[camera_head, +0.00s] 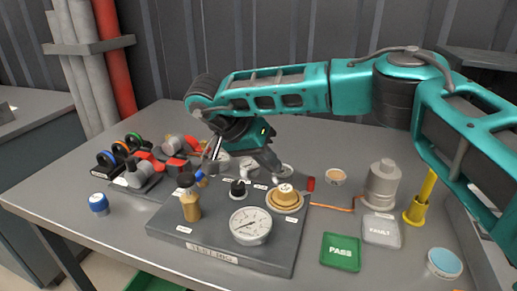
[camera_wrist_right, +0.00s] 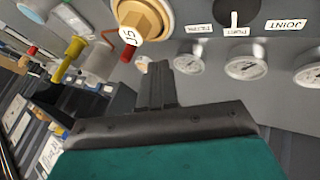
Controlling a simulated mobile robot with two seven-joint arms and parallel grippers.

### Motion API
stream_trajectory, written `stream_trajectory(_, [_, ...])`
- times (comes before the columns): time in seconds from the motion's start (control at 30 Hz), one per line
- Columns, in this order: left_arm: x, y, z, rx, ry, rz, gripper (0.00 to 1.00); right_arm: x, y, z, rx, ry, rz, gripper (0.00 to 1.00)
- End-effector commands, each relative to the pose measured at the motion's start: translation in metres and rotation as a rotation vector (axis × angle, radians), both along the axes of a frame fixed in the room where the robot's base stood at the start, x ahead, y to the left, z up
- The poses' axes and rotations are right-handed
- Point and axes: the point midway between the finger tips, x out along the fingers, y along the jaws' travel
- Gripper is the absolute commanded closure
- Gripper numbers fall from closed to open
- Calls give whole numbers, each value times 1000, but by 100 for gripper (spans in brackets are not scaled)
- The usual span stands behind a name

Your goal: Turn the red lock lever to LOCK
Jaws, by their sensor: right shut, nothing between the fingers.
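A small red piece, which looks like the tip of the lock lever (camera_head: 310,184), shows at the panel's right edge just beyond the brass round fitting (camera_head: 286,197). In the wrist view the red tip (camera_wrist_right: 127,54) is beside the brass fitting (camera_wrist_right: 143,18), whose white face bears lettering. The lever's body and any LOCK marking cannot be made out. My right gripper (camera_head: 274,168) is above the back of the grey panel (camera_head: 190,245), behind the brass fitting. Its fingers (camera_wrist_right: 157,70) are shut and empty, apart from the red tip. My left gripper is not in view.
Several small gauges (camera_wrist_right: 248,66) line the panel near my fingers. A large gauge (camera_head: 250,226) and brass bottle-shaped part (camera_head: 190,205) stand at the front. Right are a grey cylinder (camera_head: 382,186), yellow post (camera_head: 420,203) and PASS tray (camera_head: 340,252). Valves with coloured rings (camera_head: 120,150) crowd the left.

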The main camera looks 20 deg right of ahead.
Motion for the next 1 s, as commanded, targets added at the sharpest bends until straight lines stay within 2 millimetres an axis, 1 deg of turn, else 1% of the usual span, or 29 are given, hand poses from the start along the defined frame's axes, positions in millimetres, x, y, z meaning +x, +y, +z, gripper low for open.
stream_trajectory(0.03, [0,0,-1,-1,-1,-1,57,-1,-8,-10,-1,2,-3,100])
stream_trajectory(0.13, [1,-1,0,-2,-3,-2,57,-1,-21,-27,-1,3,-2,100])
stream_trajectory(0.2, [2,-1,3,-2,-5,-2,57,-8,-28,-23,0,-1,-1,100])
stream_trajectory(0.33, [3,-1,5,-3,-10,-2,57,-17,-38,-23,1,-1,0,100])
stream_trajectory(0.5, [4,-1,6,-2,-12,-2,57,-25,-47,-23,0,-2,-1,100])
stream_trajectory(1.0, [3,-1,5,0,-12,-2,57,-26,-48,-23,1,-2,1,100])
